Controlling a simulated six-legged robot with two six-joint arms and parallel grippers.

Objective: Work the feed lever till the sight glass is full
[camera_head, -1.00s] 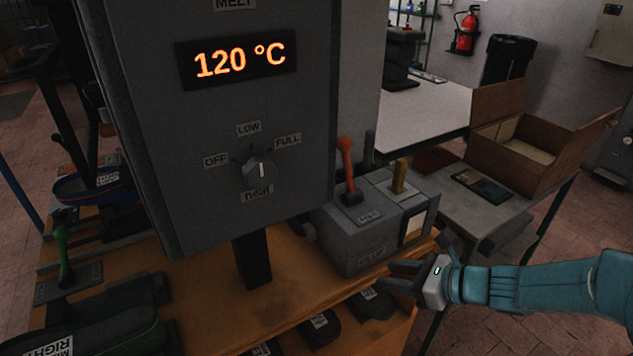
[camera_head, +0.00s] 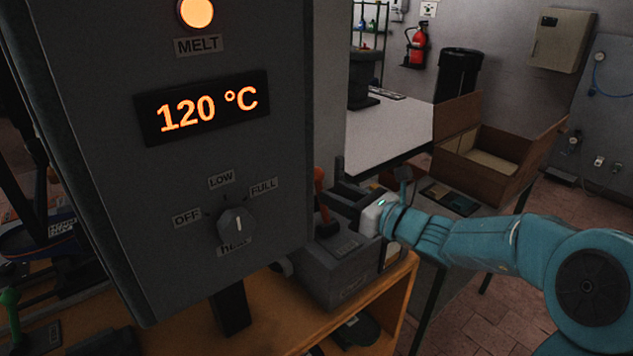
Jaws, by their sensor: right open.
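The feed unit is a grey box (camera_head: 338,270) on the wooden bench top, its label too small to read. A lever with a red-orange handle (camera_head: 320,188) stands upright on its left part. My right gripper (camera_head: 347,196) is open above the right part of the box, just right of the red-handled lever, with its dark fingers pointing left. I cannot tell whether it touches anything. The gripper hides the yellow handle there. A pale window, perhaps the sight glass (camera_head: 393,246), shows partly below my wrist; its level cannot be read. My left gripper is out of view.
A large grey control cabinet (camera_head: 110,190) stands close at left, its display (camera_head: 202,105) reading 120 °C. The MELT lamp (camera_head: 196,13) is lit orange. A cardboard box (camera_head: 485,160) stands behind my right arm.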

